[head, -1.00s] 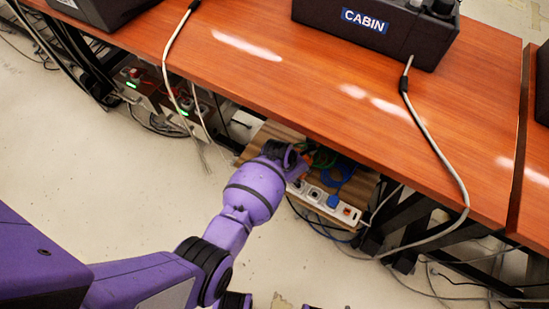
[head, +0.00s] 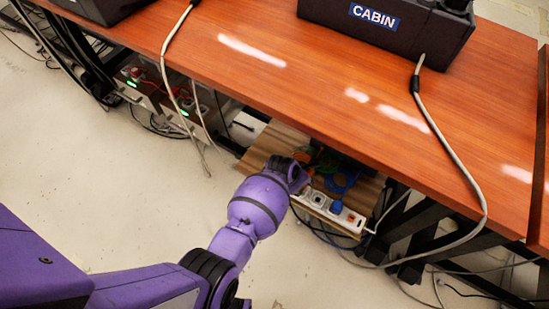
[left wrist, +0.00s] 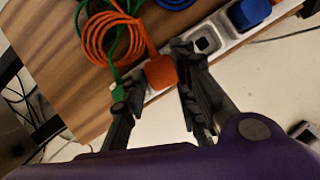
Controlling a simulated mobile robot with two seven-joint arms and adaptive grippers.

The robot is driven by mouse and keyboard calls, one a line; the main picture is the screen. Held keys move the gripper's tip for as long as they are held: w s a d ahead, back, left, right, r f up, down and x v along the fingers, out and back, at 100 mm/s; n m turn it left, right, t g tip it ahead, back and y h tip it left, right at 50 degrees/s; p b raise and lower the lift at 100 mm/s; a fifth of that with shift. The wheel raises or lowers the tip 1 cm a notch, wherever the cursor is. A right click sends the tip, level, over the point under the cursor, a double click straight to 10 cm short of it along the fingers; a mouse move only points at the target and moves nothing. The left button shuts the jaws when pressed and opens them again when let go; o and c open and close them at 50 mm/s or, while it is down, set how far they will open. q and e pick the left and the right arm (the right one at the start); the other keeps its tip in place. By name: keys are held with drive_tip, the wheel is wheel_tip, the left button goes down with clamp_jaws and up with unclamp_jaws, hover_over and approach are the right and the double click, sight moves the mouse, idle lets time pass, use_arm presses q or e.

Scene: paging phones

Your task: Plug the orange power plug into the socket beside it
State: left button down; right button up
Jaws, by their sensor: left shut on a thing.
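The orange plug (left wrist: 161,72) sits between the two fingers of my left gripper (left wrist: 158,88) in the left wrist view, with its orange cord coiled behind it. The gripper is shut on it. The plug is over the white power strip (left wrist: 225,47), just left of an empty-looking socket (left wrist: 204,42). I cannot tell whether the plug touches the strip. In the head view my left gripper (head: 298,177) is at the left end of the power strip (head: 352,224) and hides the plug. My right gripper is not in view.
A blue plug (left wrist: 249,13) is in the strip right of the empty socket. A green plug (left wrist: 117,90) and cord lie left of the orange one. The wooden shelf (left wrist: 52,57) carries the cords. The tabletop (head: 250,75) overhangs above; open floor lies in front.

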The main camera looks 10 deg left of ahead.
use_arm(q)
drive_tip(key=shift+w+d+f+b, duration=0.15)
drive_tip(key=shift+w+f+b, duration=0.1)
drive_tip(key=shift+f+b, duration=0.3)
drive_tip(key=shift+f, duration=0.65)
drive_tip(key=shift+f+b, duration=0.1)
drive_tip(key=shift+b, duration=0.25)
drive_tip(key=shift+f, duration=0.25)
drive_tip(key=c, duration=1.3)
unclamp_jaws()
drive_tip(key=s+v, duration=0.1)
drive_tip(key=v, duration=1)
drive_tip(key=shift+r, duration=0.2)
drive_tip(key=shift+s, duration=0.1)
